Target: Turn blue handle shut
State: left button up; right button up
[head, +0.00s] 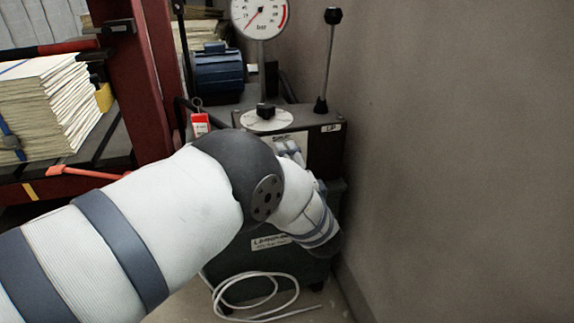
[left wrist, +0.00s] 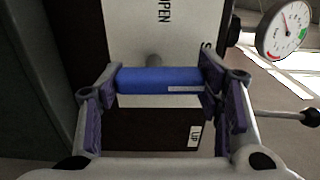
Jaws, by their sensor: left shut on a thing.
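The blue handle (left wrist: 158,80) is a short blue bar with a pale strip near one end, in front of a pale panel (left wrist: 125,28) marked "OPEN". It lies across the left wrist view on a grey stem. My left gripper (left wrist: 160,88) has one finger at each end of the handle and is shut on it. In the head view my left arm reaches to the front of the dark machine (head: 322,125). There the arm covers most of the panel, and I cannot make out the handle. My right gripper is in neither view.
A dial gauge (head: 261,17) and an upright black-knobbed lever (head: 329,60) stand on top of the machine. A grey wall (head: 460,150) closes the right. A white cable (head: 262,297) lies coiled on the floor.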

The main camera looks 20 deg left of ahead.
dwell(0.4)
pick_arm(q)
jog(key=o, duration=1.2)
